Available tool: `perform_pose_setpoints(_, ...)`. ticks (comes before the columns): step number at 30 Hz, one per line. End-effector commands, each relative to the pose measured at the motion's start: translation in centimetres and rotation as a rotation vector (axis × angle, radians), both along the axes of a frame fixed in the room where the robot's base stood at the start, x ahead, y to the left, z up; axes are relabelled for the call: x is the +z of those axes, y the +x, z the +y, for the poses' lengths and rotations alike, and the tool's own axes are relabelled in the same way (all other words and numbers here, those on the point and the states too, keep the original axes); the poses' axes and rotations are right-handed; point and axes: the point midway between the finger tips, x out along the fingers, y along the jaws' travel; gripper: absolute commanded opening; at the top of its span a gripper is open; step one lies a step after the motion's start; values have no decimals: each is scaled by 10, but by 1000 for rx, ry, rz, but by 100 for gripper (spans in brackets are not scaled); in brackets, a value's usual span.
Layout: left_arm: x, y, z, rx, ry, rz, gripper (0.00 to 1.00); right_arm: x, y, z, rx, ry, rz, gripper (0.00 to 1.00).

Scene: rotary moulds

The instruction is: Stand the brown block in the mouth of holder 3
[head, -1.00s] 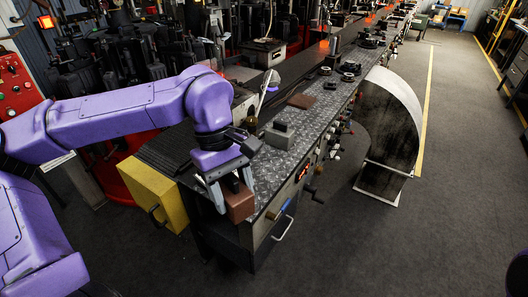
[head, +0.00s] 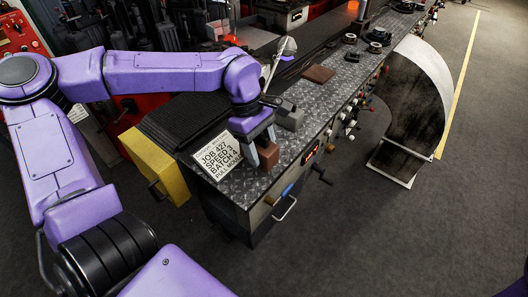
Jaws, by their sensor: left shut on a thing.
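My left gripper (head: 261,158) is shut on the brown block (head: 269,155) near the front left end of the bench. The gripper points down, with the block between its fingers. I cannot tell whether the block touches the bench top. A grey block-like piece (head: 291,119) stands on the bench just behind the gripper. A flat brown plate (head: 318,74) lies farther back. I see no readable number marking holder 3, so I cannot tell which piece it is. My right gripper is not in view.
A white card (head: 219,155) reading job 427, speed 3, batch 4 stands left of the gripper. The patterned metal bench top (head: 243,185) has handles and knobs along its front. A yellow box (head: 155,165) is at the left end. A curved metal guard (head: 417,95) stands right.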

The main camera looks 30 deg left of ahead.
Motion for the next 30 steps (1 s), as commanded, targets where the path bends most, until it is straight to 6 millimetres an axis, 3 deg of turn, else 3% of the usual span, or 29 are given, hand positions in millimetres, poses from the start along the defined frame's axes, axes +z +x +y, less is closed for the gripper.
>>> perform_pose_setpoints(6, -19, 15, 5, 1, 1, 1, 0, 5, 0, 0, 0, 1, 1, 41)
perform_pose_setpoints(12, -45, 14, 4, -2, -1, -1, 0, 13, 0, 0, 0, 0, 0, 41)
perform_pose_setpoints(23, -50, 14, 3, -3, -1, -2, 0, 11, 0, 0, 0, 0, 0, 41)
perform_pose_setpoints(24, -51, 14, 3, -2, -1, 0, 64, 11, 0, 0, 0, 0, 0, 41)
perform_pose_setpoints(26, -51, 14, 3, -2, 0, -1, 83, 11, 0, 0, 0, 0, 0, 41)
perform_pose_setpoints(30, -51, 14, 4, -2, 0, 0, 83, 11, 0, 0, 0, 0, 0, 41)
